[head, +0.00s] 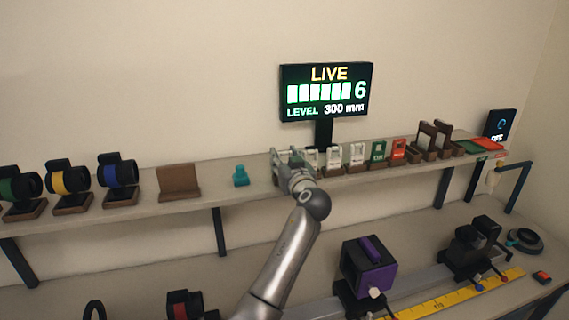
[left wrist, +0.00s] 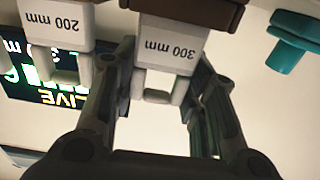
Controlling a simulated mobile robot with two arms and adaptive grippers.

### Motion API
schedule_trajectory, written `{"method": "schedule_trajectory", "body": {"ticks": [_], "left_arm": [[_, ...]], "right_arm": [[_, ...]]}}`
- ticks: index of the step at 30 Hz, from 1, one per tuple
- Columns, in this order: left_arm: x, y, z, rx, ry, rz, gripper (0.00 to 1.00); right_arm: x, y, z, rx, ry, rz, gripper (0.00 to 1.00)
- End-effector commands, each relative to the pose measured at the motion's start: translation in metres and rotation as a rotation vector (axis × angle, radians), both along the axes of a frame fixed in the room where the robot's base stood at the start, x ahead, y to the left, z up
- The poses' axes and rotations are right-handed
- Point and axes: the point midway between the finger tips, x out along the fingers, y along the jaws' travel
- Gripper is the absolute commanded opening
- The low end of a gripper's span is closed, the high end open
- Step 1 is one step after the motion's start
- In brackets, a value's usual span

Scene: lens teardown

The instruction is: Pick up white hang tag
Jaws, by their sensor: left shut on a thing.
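The white hang tag marked 300 mm (left wrist: 168,52) shows in the left wrist view, which is upside down. It has a white loop and sits against a brown stand (left wrist: 195,10). My left gripper (left wrist: 163,85) has a finger on each side of it and is shut on it. In the head view my left gripper (head: 291,165) is at the shelf and hides most of this tag. A similar white tag marked 200 mm (left wrist: 60,28) is beside it. My right gripper is not in view.
On the shelf (head: 225,205), a teal piece (head: 240,177) stands left of my gripper. More white tags (head: 333,158), a green tag (head: 378,151) and a red tag (head: 398,150) stand close on the right. A LIVE screen (head: 326,92) rises behind. A purple-and-black device (head: 368,266) stands on the lower bench.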

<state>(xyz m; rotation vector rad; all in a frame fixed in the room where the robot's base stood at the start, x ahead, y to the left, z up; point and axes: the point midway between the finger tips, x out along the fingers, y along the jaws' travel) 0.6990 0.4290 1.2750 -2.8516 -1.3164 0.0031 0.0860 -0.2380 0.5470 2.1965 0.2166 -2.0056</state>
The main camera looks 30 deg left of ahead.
Motion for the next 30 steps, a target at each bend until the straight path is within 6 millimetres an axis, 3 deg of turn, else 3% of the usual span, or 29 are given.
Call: {"method": "schedule_trajectory", "body": {"ticks": [6,15,22,30], "left_arm": [[0.0,0.0,0.021,-0.003,-0.009,-0.001,0.23],[-0.039,-0.044,0.085,-0.004,-0.012,-0.006,0.23],[-0.075,-0.082,0.108,-0.003,-0.008,-0.005,0.23],[-0.094,-0.101,0.123,0.0,-0.003,-0.001,0.23]], "right_arm": [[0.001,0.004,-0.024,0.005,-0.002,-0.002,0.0],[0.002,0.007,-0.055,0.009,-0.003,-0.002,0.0],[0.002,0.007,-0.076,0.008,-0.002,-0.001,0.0],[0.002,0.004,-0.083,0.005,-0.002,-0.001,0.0]]}}
